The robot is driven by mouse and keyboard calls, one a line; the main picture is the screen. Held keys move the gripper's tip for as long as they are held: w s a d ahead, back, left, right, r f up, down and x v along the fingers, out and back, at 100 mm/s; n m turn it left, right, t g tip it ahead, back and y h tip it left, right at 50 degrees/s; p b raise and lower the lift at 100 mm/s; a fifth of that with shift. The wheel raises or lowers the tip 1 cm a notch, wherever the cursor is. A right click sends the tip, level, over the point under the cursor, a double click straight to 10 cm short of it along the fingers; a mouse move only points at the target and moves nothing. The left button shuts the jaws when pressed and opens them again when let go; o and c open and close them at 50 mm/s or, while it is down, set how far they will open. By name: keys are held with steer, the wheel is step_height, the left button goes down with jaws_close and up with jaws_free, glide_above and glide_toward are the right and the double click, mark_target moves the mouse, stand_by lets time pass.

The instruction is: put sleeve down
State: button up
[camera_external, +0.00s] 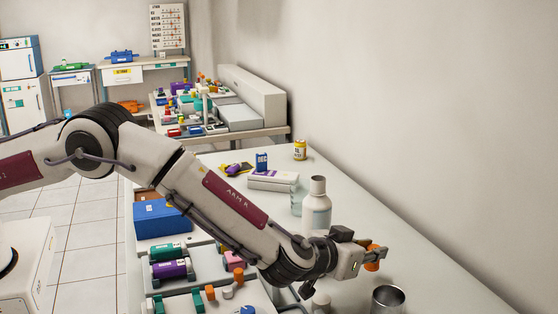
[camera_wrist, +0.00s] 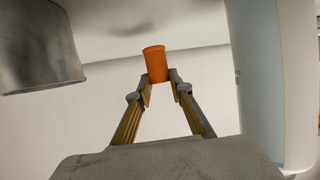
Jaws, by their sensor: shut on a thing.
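The sleeve looks like a small orange cylinder. In the wrist view the orange sleeve (camera_wrist: 155,62) stands between the fingertips of my gripper (camera_wrist: 160,88), which is shut on it. In the external view the sleeve (camera_external: 374,258) shows at the end of my gripper (camera_external: 366,256), at the right part of the white bench. From these views I cannot tell whether the sleeve touches the bench top.
A metal cup (camera_external: 387,300) stands close in front of my gripper. A white bottle (camera_external: 316,210) and a glass beaker (camera_external: 298,200) stand behind it. Colored parts, including a purple cylinder (camera_external: 172,269), lie left. The bench (camera_external: 440,285) is clear to the right.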

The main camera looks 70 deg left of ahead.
mark_target(369, 263)
steer(key=shift+f, duration=1.7)
steer(key=shift+f, duration=0.2)
steer(key=o, duration=0.7)
steer(key=shift+r, duration=0.15)
steer(key=shift+s+r, duration=0.1)
steer(key=shift+v, duration=5.85)
steer(key=shift+r, duration=0.1)
